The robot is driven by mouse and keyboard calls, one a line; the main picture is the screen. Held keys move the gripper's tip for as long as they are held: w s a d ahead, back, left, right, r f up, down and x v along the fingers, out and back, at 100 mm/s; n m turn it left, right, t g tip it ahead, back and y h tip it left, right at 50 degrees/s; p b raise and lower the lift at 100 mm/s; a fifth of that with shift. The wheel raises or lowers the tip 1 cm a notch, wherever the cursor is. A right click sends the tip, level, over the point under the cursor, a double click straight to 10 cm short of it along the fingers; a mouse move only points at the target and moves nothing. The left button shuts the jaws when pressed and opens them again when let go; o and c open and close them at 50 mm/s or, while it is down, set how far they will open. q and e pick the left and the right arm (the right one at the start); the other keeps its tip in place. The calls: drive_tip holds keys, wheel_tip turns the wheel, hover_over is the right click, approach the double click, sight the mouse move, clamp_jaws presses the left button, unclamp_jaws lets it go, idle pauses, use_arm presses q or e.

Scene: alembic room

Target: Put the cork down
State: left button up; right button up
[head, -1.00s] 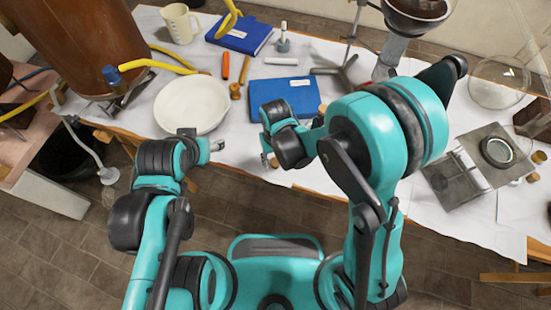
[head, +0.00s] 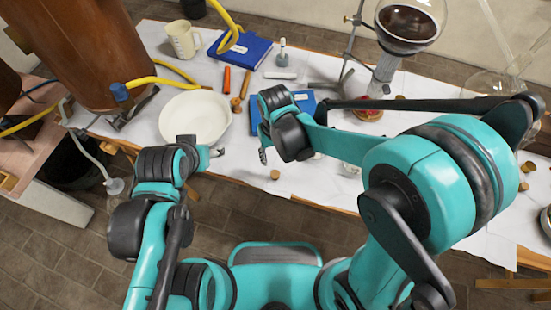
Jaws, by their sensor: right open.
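A small brown cork (head: 275,174) stands on the white-covered table (head: 236,164) near its front edge. My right gripper (head: 263,155) is open, just behind and to the left of the cork in the picture, and apart from it. Nothing shows between its fingers. My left gripper (head: 217,152) is at the table's front edge, by the white bowl; its fingers are too small to tell open from shut.
A white bowl (head: 195,117) lies left of my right gripper. A blue book (head: 300,101) is partly hidden behind that gripper. A stand with a glass funnel (head: 410,22) rises at the back right. More corks (head: 525,167) lie far right.

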drive_tip(key=s+d+r+m+t, duration=0.1)
drive_tip(key=s+d+r+t, duration=0.1)
drive_tip(key=d+r, duration=0.4)
drive_tip(key=s+d+r+m+t, duration=0.2)
drive_tip(key=d+r+t, duration=0.3)
drive_tip(key=d, duration=0.7)
drive_tip(key=shift+s+r+m, duration=0.3)
drive_tip(key=shift+s+r, duration=0.3)
drive_tip(key=shift+r, duration=0.2)
drive_tip(key=shift+a, duration=0.1)
drive_tip(key=shift+f+b, duration=0.3)
drive_tip(key=shift+f, duration=0.05)
